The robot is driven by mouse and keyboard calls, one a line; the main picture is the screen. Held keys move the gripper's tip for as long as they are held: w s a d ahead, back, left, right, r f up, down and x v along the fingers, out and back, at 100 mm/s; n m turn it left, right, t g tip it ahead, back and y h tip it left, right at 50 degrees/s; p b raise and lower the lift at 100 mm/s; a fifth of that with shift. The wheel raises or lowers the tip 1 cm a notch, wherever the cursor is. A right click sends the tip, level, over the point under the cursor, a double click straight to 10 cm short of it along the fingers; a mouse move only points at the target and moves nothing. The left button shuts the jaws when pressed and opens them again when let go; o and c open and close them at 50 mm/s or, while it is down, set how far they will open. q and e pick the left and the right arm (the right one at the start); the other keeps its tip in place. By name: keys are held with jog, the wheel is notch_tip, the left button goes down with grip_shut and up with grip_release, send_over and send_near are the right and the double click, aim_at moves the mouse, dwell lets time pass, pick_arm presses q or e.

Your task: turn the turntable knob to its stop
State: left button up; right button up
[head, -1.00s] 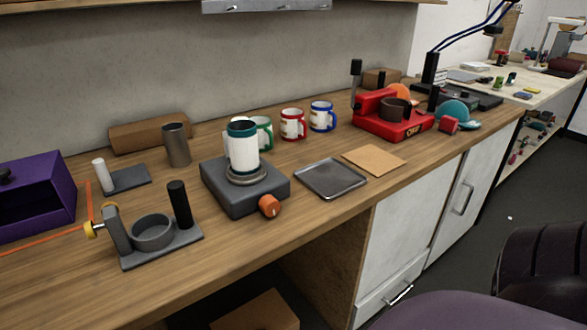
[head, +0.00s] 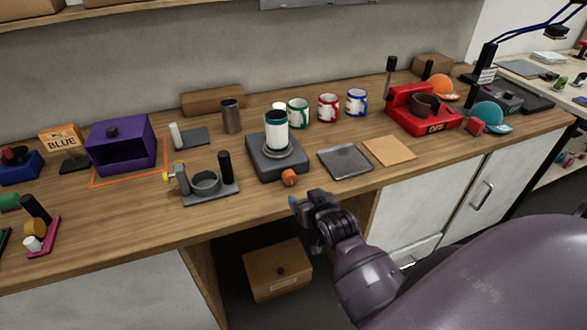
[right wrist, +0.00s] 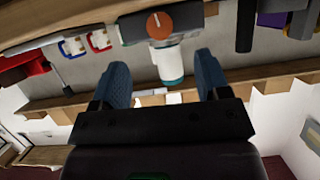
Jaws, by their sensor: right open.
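The turntable (head: 272,166) is a dark grey square block on the wooden bench. The orange knob (head: 289,177) is on the block's front side; in the right wrist view the knob (right wrist: 159,25) shows face-on with a pale mark, above and between the fingers. My right gripper (head: 299,203) is in front of the bench edge, a little below and apart from the knob. In the right wrist view its two blue fingers (right wrist: 161,82) are spread and empty. My left gripper is not in view.
A grey metal tray (head: 345,162) and a tan board (head: 389,151) lie right of the turntable. A grey holder with a black post (head: 207,187) stands to its left. Several mugs (head: 328,107) stand behind. A cardboard box (head: 277,270) sits under the bench.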

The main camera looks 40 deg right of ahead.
aim_at(291, 181)
pick_arm(q)
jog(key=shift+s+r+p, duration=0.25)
jog(key=shift+p, duration=0.15)
pick_arm(e)
jog(key=x, duration=0.7)
jog(key=r+x, duration=0.1)
jog(key=x, duration=0.3)
jog(key=shift+w+d, duration=0.2)
jog(key=shift+d, duration=0.05)
jog(key=shift+f, duration=0.1)
jog(key=c, duration=0.9)
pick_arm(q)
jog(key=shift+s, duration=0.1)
pick_arm(e)
jog(key=shift+m+y, duration=0.3)
jog(key=shift+m, duration=0.5)
